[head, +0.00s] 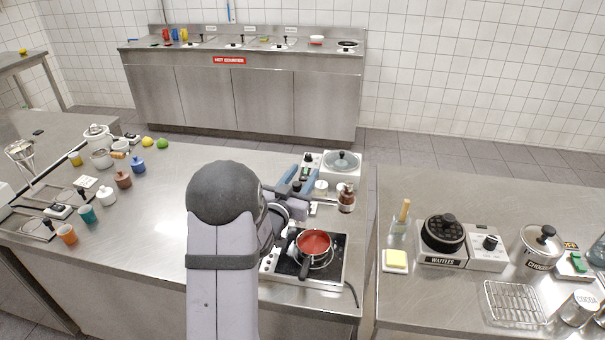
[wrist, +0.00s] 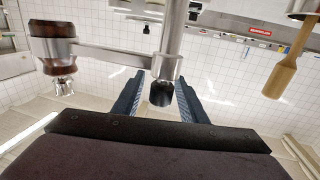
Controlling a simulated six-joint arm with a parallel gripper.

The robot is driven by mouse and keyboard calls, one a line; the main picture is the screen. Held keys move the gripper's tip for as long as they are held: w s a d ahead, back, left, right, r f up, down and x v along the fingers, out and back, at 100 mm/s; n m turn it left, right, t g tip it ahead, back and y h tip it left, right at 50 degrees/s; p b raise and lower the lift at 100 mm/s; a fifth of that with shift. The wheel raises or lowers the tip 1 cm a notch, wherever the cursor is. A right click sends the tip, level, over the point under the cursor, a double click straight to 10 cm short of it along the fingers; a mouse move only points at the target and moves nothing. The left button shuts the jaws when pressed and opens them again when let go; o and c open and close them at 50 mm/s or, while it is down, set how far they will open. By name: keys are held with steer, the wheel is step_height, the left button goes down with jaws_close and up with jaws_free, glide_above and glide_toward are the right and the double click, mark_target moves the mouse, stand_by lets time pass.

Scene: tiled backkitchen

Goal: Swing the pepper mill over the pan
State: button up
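In the wrist view the mill (wrist: 52,45) is at upper left, joined by the bar (wrist: 110,56) to a metal post (wrist: 172,40) with a black end. The pan sits on a black hob, apart from the mill. My gripper (head: 306,168) has its blue fingers spread. In the wrist view the gripper (wrist: 160,80) has a finger on each side of the post's black end, with a gap at the left finger. Contact is unclear.
A white appliance with a round lid (head: 342,163) stands behind the mill. Cups and jars (head: 123,180) line the left counter. A second counter at right holds a waffle maker (head: 444,235) and a butter block (head: 396,259). The counter's middle left is clear.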

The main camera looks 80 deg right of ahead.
mark_target(323, 197)
jaws_close()
steer(key=shift+m+g, duration=0.3)
steer(key=shift+g, duration=0.2)
steer(key=shift+s+a+m+g+y+b, duration=0.35)
steer(key=shift+s+a+m+g+y, duration=0.15)
steer(key=shift+m+g+y, duration=1.6)
steer(key=shift+s+a+m+g+y+b, duration=0.35)
steer(key=shift+s+m+g+y, duration=0.1)
steer(key=shift+m+g+y, duration=1.55)
steer(key=shift+s+a+m+g+y+b, duration=0.35)
steer(key=shift+s+a+m+g+y, duration=0.15)
steer(key=shift+m+g+y, duration=1.55)
steer(key=shift+n+g, duration=0.25)
steer(key=shift+r, duration=0.1)
